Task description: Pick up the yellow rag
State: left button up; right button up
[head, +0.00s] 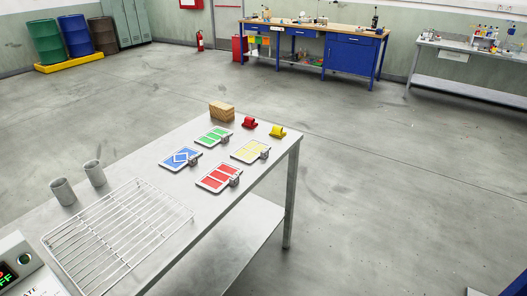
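A small yellow object (278,131) sits at the far right corner of the grey metal table (215,205). It is too small here to tell whether it is a rag. A similar red object (249,122) sits just to its left. Neither of my grippers is in view.
The table holds a wicker-like box (222,111), several coloured cards in trays (218,178), two grey cups (94,173), a wire rack (118,235) and a device with a display (15,272). Drums (76,35) stand at the back left. The floor (390,190) right of the table is clear.

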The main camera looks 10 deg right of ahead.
aim_at(277, 131)
jog(key=u, duration=1.8)
jog(key=z, duration=2.15)
jog(key=i+l+u, duration=0.15)
jog(key=u, duration=0.7)
jog(key=i+l+u, duration=0.15)
jog(key=l+u, duration=0.2)
jog(key=l, duration=0.35)
jog(key=i+l+u, duration=0.1)
jog(key=l+u, duration=0.25)
jog(key=l, duration=0.4)
jog(key=l+u, duration=0.35)
jog(key=l, duration=0.4)
